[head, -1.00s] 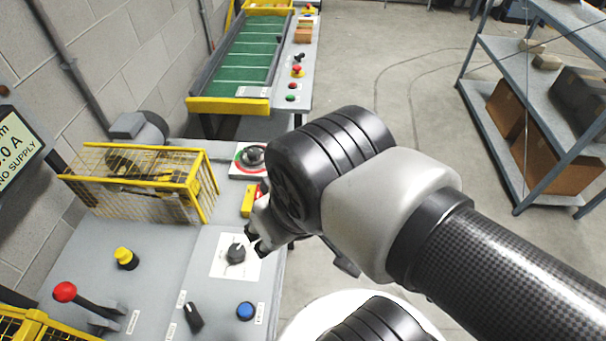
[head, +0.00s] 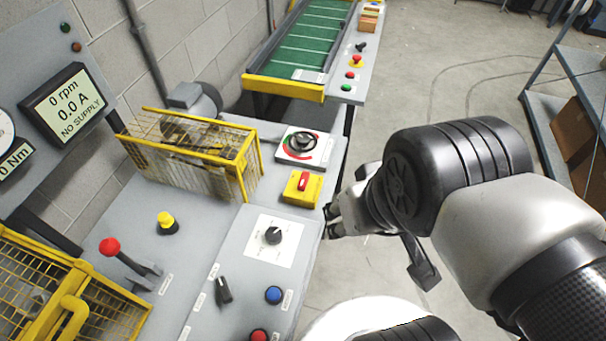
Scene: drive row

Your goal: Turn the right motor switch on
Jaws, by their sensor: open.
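On the grey bench in the head view are several switches, and I cannot tell which one is named the right motor switch. A red-handled switch on a yellow plate (head: 303,186) sits near the right edge, its red handle roughly upright in the picture. Behind it is a black rotary knob (head: 302,142) on a white plate with a red and green arc. Nearer is a black dial knob (head: 273,236) on a white square. My gripper (head: 332,218) is open and empty just right of the bench edge, beside the yellow plate and apart from it.
A yellow-framed mesh guard (head: 190,160) covers a motor. A screen (head: 68,105) reads 0 rpm, 0.0 A, NO SUPPLY. A red-knobbed lever (head: 110,246), yellow button (head: 166,222), black selector (head: 223,292) and blue button (head: 273,295) stand nearer. A green conveyor (head: 308,40) lies behind.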

